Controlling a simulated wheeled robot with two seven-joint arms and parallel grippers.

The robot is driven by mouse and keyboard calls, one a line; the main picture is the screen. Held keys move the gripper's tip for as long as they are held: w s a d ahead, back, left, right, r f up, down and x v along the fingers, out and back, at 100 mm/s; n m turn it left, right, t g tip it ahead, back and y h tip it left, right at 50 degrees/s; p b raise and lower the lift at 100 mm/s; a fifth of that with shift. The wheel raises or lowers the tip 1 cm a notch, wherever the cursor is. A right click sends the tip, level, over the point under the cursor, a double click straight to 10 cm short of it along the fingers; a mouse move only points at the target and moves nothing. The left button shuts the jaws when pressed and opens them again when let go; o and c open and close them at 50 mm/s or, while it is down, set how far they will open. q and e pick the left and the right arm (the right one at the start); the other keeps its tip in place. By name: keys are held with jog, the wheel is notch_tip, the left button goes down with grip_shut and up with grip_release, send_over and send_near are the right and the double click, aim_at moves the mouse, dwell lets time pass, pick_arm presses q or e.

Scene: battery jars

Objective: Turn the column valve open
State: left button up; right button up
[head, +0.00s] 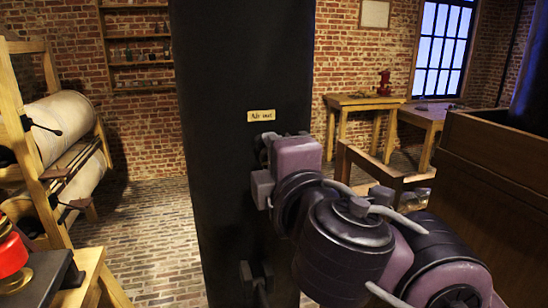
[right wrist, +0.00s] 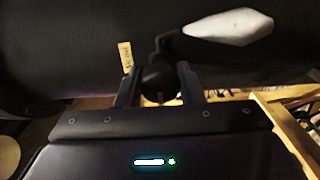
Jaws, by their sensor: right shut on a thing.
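The black column (head: 240,60) stands upright in the middle of the head view, with a small yellowish label (head: 261,115) on its face. My right gripper (head: 262,158) is at the column just below the label; my wrist hides most of the valve there. In the right wrist view, my gripper (right wrist: 158,76) is shut with its two fingers either side of the valve's dark round hub (right wrist: 157,84). A bent dark arm runs from the valve to a pale elongated handle (right wrist: 230,26) at upper right, clear of the fingers. My left gripper is not in view.
A dark fitting (head: 255,281) sticks out lower on the column. A wooden frame with pale rollers (head: 68,125) stands left, and a tall wooden cabinet (head: 490,165) stands close on the right. Brick floor (head: 155,230) is open left of the column.

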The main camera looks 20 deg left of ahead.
jog(key=shift+f, duration=0.1)
jog(key=o, duration=1)
jog(key=shift+s, duration=0.1)
jog(key=p+v, duration=0.1)
jog(key=v, duration=0.6)
jog(key=shift+s+d+p, duration=0.2)
jog(key=shift+s+p, duration=0.1)
